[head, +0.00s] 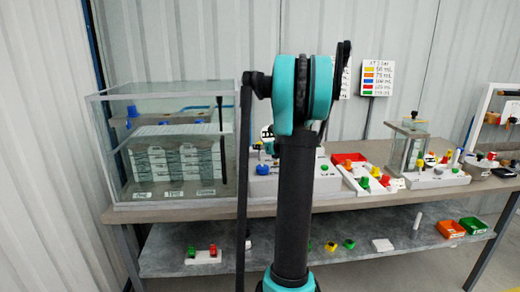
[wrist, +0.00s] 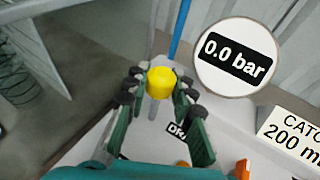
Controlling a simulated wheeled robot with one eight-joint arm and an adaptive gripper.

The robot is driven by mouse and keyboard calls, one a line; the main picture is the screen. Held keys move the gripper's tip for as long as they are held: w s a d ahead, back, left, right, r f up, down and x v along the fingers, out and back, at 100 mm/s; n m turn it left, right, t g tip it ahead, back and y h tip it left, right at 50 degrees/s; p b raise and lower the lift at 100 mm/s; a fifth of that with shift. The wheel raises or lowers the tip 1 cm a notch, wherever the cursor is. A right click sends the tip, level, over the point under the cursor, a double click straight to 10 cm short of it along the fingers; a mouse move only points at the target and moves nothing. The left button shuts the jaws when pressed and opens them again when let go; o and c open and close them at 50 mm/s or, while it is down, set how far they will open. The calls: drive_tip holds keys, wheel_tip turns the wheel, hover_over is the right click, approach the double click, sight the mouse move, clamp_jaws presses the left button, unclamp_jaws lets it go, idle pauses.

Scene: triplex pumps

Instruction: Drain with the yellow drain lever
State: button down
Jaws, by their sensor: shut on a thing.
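The yellow drain lever (wrist: 160,80) shows in the wrist view as a round yellow knob on a pale stem. A partly covered label beginning "DR" (wrist: 177,131) is by its base. My gripper (wrist: 161,90) has its dark fingertips on either side of the knob and is shut on it. In the head view my own arm stands in front of the middle of the bench, and my gripper and the lever cannot be made out there.
A round gauge (wrist: 235,57) reads 0.0 bar, and a "200 m..." sign (wrist: 291,137) is at right. In the head view a glass tank (head: 165,190) stands left on the bench. A colour chart (head: 378,78) hangs behind; a lower shelf (head: 330,246) holds small parts.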

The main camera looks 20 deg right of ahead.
drive_tip(key=shift+w+d+f+m+g, duration=0.1)
drive_tip(key=shift+w+d+m+g, duration=0.1)
drive_tip(key=shift+w+g, duration=0.35)
drive_tip(key=shift+w+d+m+g, duration=0.1)
drive_tip(key=shift+w+m+g, duration=0.2)
drive_tip(key=shift+g, duration=0.45)
drive_tip(key=shift+w, duration=0.1)
drive_tip(key=c, duration=1.3)
unclamp_jaws()
drive_tip(key=shift+o, duration=0.2)
drive_tip(key=v, duration=0.8)
